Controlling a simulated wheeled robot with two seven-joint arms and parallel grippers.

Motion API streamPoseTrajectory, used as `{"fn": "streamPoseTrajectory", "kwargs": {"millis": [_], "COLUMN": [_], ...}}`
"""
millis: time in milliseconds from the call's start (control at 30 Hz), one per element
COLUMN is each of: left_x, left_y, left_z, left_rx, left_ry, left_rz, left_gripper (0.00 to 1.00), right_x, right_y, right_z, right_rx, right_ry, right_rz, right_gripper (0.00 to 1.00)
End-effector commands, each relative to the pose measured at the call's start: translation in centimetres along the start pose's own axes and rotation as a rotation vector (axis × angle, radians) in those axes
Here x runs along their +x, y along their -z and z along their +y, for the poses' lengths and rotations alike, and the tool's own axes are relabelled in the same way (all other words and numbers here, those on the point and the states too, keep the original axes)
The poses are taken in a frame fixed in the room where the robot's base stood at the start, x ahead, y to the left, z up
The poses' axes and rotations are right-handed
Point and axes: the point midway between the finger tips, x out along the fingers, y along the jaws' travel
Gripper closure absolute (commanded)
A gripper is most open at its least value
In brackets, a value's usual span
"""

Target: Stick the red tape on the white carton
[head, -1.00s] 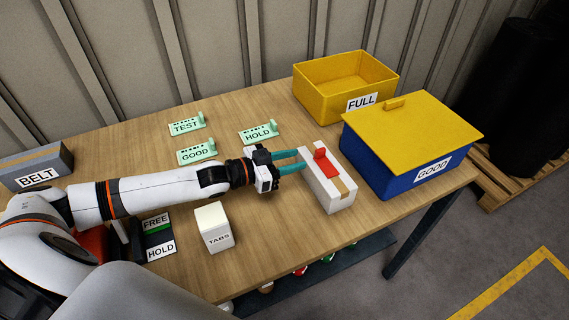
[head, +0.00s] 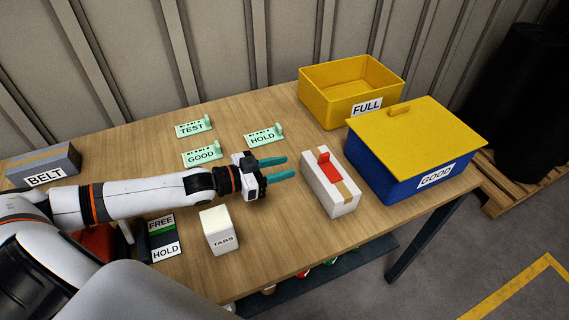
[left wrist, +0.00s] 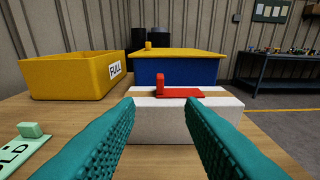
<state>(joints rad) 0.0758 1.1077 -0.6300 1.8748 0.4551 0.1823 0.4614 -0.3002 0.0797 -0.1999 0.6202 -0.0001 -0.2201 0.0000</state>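The white carton (head: 331,186) stands on the table in front of the blue GOOD box, with a tan strip along its top. The red tape (head: 328,167) lies on the carton's top, with one tab end standing up. In the left wrist view the tape (left wrist: 180,93) lies flat on the carton (left wrist: 172,122). My left gripper (head: 279,168) is open and empty, a little left of the carton and apart from it; its teal fingers (left wrist: 160,135) show spread in the left wrist view. My right gripper is not in view.
A yellow FULL bin (head: 350,101) and a yellow-lidded blue GOOD box (head: 392,173) stand at the back right. Green TEST (head: 194,127), GOOD (head: 203,154) and HOLD (head: 265,136) tags lie behind my left arm. A white TABS box (head: 219,230) stands in front.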

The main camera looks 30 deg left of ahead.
Motion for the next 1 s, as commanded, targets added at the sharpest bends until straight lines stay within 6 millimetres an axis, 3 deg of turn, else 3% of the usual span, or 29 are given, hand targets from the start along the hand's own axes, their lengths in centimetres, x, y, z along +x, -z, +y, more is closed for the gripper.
{"fn": "streamPoseTrajectory", "kwargs": {"millis": [1000], "left_x": [-4.7], "left_y": [-0.1], "left_z": [0.0], "left_rx": [0.0], "left_ry": [0.0], "left_rz": [0.0], "left_gripper": [0.65], "right_x": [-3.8], "right_y": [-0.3], "right_z": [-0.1], "right_rx": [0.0], "right_ry": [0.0], "right_rz": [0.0], "right_gripper": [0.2]}}
